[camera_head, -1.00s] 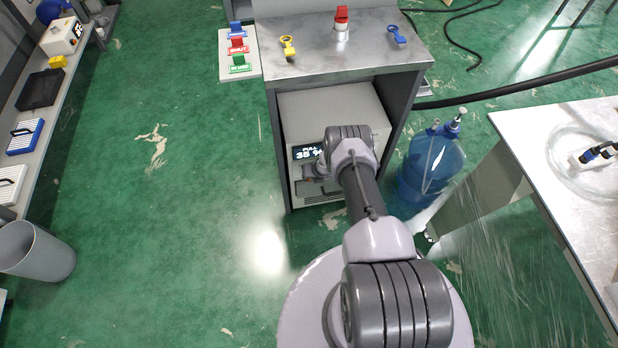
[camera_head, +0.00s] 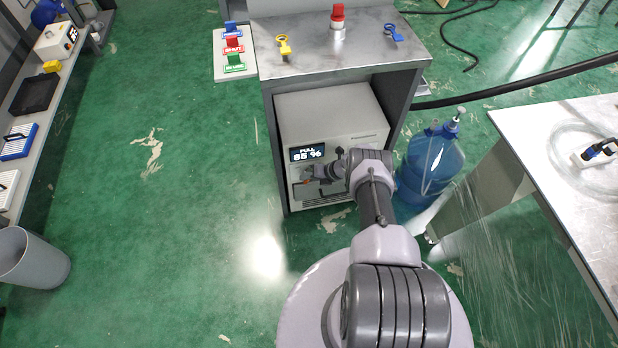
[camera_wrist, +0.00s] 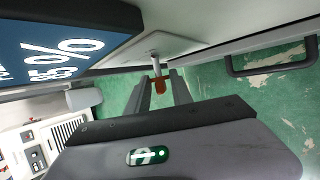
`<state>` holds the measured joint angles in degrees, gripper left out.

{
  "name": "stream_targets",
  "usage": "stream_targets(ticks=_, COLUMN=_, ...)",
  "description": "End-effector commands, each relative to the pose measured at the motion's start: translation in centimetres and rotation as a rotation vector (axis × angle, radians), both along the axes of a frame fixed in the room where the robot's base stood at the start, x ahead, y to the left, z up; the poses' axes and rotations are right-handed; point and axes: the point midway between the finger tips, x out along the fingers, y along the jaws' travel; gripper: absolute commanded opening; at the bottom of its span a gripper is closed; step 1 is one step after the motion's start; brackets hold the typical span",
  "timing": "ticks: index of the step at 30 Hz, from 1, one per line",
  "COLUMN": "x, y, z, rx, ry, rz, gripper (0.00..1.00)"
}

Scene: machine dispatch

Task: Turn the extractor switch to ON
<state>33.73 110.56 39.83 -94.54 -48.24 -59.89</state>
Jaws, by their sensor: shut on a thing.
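The extractor (camera_head: 335,118) is a light grey box inside the metal cabinet, with a dark display (camera_head: 307,152) that reads PULL and what looks like 85 %. In the wrist view the display (camera_wrist: 60,45) is large at the upper left. The extractor switch (camera_wrist: 157,83) is a small metal lever with a red tip, standing out from a pale plate. My gripper (camera_wrist: 160,88) has its two dark fingers on either side of the red tip, shut on it. In the head view my gripper (camera_head: 312,173) is at the extractor's front, and my wrist hides most of the switch.
A blue water bottle (camera_head: 432,165) stands close to the right of my arm.

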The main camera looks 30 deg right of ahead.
Motion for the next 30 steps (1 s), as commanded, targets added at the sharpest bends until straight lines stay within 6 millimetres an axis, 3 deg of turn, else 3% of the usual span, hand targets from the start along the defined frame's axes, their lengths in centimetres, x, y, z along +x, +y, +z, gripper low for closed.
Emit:
stream_targets(ticks=7, x=0.1, y=0.0, z=0.1, rx=-0.001, ry=-0.001, rz=0.000, gripper=0.00)
stream_targets(ticks=8, x=0.0, y=0.0, z=0.1, rx=-0.001, ry=-0.002, rz=0.001, gripper=0.33)
stream_targets(ticks=20, x=-0.5, y=-0.4, z=0.9, rx=0.000, ry=0.001, rz=-0.002, gripper=0.33)
stream_targets(ticks=30, x=-5.0, y=-4.1, z=8.2, rx=0.000, ry=0.001, rz=-0.005, gripper=0.33)
